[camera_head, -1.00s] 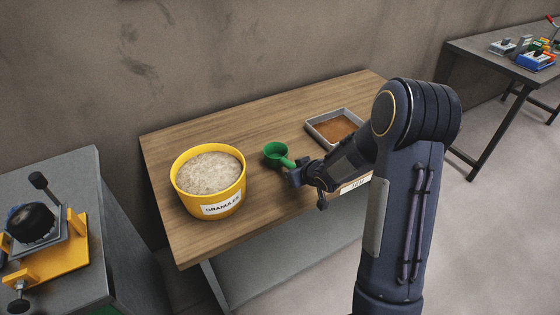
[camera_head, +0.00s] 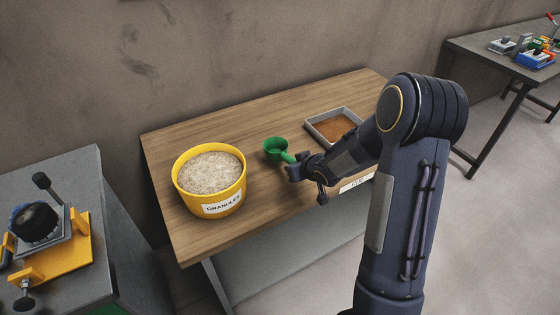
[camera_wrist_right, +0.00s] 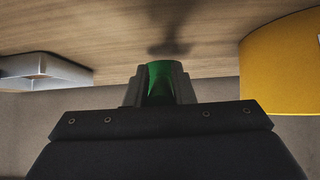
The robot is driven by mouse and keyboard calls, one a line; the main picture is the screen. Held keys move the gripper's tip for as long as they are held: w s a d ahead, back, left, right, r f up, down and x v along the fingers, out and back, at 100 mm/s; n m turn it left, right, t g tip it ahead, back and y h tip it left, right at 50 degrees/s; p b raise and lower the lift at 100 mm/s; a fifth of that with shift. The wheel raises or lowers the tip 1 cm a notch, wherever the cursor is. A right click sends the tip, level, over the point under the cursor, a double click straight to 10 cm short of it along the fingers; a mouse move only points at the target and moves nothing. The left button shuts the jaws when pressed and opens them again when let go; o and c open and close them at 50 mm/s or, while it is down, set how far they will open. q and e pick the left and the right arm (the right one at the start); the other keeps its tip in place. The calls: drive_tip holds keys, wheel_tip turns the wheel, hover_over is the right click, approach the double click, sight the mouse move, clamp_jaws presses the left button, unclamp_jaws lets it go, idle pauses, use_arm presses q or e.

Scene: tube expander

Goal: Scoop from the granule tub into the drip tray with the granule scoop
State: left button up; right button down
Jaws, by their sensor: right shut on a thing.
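The green granule scoop (camera_head: 276,149) has a round cup and a short handle. My right gripper (camera_head: 293,167) is shut on its handle, between the tub and the tray. In the right wrist view the green handle (camera_wrist_right: 160,82) sits between the fingers, and a shadow falls on the wood beyond it. The yellow granule tub (camera_head: 226,202), filled with pale granules (camera_head: 210,172), stands on the table at left; its wall also shows in the right wrist view (camera_wrist_right: 285,65). The grey drip tray (camera_head: 314,131) holds a brown layer. The inside of the scoop is too small to judge. My left gripper is not in view.
A grey bench with a yellow fixture (camera_head: 62,262) stands at left. Another table (camera_head: 485,55) with small items stands at far right.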

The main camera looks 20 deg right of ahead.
drive_tip(key=shift+r, duration=0.1)
drive_tip(key=shift+r+p, duration=2.5)
drive_tip(key=shift+r, duration=0.5)
drive_tip(key=shift+f, duration=0.1)
